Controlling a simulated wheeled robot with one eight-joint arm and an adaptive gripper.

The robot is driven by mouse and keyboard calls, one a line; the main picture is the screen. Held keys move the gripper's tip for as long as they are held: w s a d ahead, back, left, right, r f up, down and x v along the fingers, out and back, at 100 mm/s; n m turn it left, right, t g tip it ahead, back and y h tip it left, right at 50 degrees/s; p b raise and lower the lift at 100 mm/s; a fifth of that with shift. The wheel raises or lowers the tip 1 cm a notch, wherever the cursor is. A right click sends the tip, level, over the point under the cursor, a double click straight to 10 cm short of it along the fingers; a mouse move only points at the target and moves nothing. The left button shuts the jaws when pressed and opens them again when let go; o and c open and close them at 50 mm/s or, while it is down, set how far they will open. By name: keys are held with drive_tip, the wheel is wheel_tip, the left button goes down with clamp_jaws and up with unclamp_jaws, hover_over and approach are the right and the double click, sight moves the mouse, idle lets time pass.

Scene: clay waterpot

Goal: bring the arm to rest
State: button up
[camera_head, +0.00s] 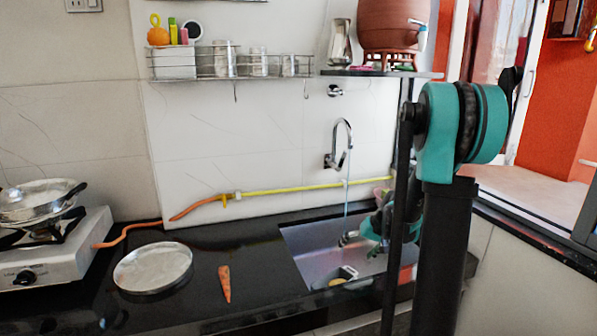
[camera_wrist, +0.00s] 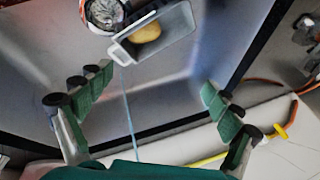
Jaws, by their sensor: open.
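My gripper (camera_wrist: 157,88) is open and empty, its two green-padded fingers spread wide in the wrist view. In the head view my gripper (camera_head: 358,244) is over the right part of the sink (camera_head: 308,255), partly hidden behind my own arm. A thin stream of water (camera_head: 347,190) falls from the tap (camera_head: 340,145) beside it. In the wrist view the stream runs between the fingers. A grey container (camera_wrist: 180,30) with a yellowish round item (camera_wrist: 146,32) in it lies in the sink beyond the fingertips, apart from them.
A metal plate (camera_head: 153,268) and a carrot (camera_head: 225,283) lie on the black counter left of the sink. A stove (camera_head: 50,255) with a pan (camera_head: 38,200) stands far left. A shelf (camera_head: 375,73) with a clay pot (camera_head: 392,25) hangs above the sink. A yellow hose (camera_head: 310,187) runs behind.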

drive_tip(key=shift+s+d+r, duration=0.1)
drive_tip(key=shift+r, duration=0.2)
drive_tip(key=s, duration=0.4)
drive_tip(key=s+a+h, duration=0.1)
drive_tip(key=s, duration=0.3)
drive_tip(key=s+a+r+h, duration=0.1)
drive_tip(key=s, duration=0.3)
drive_tip(key=s+d+f+h, duration=0.1)
drive_tip(key=s+f+h, duration=0.1)
drive_tip(key=s, duration=1.2)
drive_tip(key=shift+f, duration=0.45)
drive_tip(key=shift+s, duration=0.1)
drive_tip(key=shift+c, duration=0.5)
